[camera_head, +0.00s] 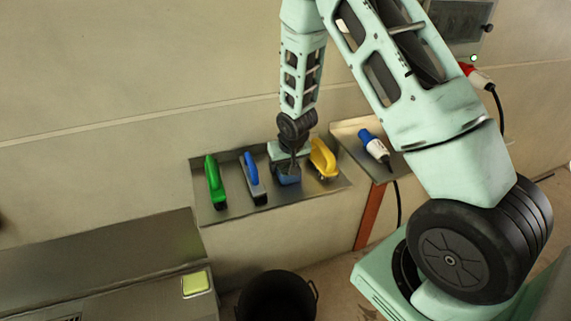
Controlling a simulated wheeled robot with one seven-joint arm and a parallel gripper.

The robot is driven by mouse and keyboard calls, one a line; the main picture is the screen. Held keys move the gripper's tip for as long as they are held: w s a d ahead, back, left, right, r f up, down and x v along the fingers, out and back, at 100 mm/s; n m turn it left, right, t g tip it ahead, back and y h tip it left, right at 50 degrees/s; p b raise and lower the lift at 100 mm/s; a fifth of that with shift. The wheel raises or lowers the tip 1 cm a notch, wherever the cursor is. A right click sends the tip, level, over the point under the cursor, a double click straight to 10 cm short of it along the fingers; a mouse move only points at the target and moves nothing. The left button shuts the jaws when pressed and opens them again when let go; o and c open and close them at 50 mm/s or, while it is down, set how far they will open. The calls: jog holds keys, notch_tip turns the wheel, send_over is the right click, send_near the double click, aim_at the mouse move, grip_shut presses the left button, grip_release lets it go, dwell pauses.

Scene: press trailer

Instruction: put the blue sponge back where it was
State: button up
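The blue sponge (288,178) is a small blue block on the metal wall shelf (225,208), between a blue-handled tool and a yellow-handled tool. My gripper (289,165) points down at it from above and covers its upper part. The fingertips are small and dark against the sponge, so I cannot tell whether they grip it or only stand around it. The sponge appears to be at shelf level; any small gap beneath it is too small to make out.
A green-handled brush (215,182), a blue-handled grey tool (254,178) and a yellow-handled brush (323,158) stand close by on the shelf. A blue-and-white plug (374,146) lies on the right ledge. A yellow pad (195,284) sits on the left counter; a black bin (277,297) stands below.

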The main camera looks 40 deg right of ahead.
jog(key=shift+o, duration=0.9)
jog(key=b+v, duration=0.1)
jog(key=v, duration=1.1)
jog(key=s+a+r+n+g+y, duration=0.1)
jog(key=s+a+r+n, duration=0.15)
jog(key=s+a, duration=0.5)
jog(key=s+a+r+n+g+y, duration=0.1)
jog(key=s+a+r+n, duration=0.2)
jog(key=a, duration=0.8)
jog(key=s+a+n+g, duration=0.1)
jog(key=s+a+n, duration=0.1)
jog(key=s, duration=0.6)
jog(key=s+a+r+n+g, duration=0.1)
jog(key=s+a+n, duration=0.2)
jog(key=s, duration=0.5)
jog(key=shift+s+a+r, duration=0.2)
jog(key=shift+a+r, duration=0.15)
jog(key=shift+a, duration=0.55)
jog(key=shift+n, duration=0.25)
